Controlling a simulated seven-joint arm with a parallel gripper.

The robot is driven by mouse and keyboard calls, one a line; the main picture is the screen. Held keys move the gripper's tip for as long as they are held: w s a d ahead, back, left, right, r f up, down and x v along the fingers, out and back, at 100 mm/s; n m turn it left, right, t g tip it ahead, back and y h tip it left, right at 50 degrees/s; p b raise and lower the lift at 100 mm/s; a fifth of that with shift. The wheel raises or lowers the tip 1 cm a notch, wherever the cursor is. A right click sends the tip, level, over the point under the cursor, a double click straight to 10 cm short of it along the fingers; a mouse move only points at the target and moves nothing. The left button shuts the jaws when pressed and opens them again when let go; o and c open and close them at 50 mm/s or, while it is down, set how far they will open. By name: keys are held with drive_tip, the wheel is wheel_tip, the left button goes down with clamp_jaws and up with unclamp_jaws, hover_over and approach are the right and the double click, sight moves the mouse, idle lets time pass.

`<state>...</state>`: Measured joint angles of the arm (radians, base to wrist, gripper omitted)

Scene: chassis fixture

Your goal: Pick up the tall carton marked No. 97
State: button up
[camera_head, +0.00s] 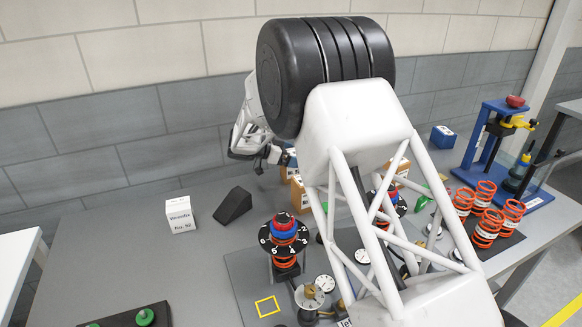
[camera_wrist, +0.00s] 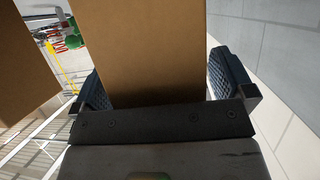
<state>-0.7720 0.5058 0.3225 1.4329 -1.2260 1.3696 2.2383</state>
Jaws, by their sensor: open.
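In the wrist view a tall brown carton (camera_wrist: 155,50) stands between the two fingers of my gripper (camera_wrist: 162,82). The fingers are apart, one on each side of it; I cannot tell whether either touches it. No label shows on the face towards me, so I cannot read its number. A second brown carton (camera_wrist: 25,65) is to the left, outside the fingers. In the head view my gripper (camera_head: 272,153) is near the back wall, beside partly hidden cartons. One brown carton (camera_head: 300,194) shows there behind my arm.
A white box marked No. 92 (camera_head: 181,214) and a black wedge (camera_head: 233,206) stand left of my gripper. A dial post with orange spring (camera_head: 285,245) stands in front. Several orange springs (camera_head: 487,228) and a blue press (camera_head: 485,150) are right. The table's left part is mostly clear.

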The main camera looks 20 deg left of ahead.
drive_tip(key=c, duration=1.2)
drive_tip(key=shift+r, duration=0.15)
wheel_tip(320, 180, up, 18)
drive_tip(key=shift+f, duration=0.1)
idle(0.6)
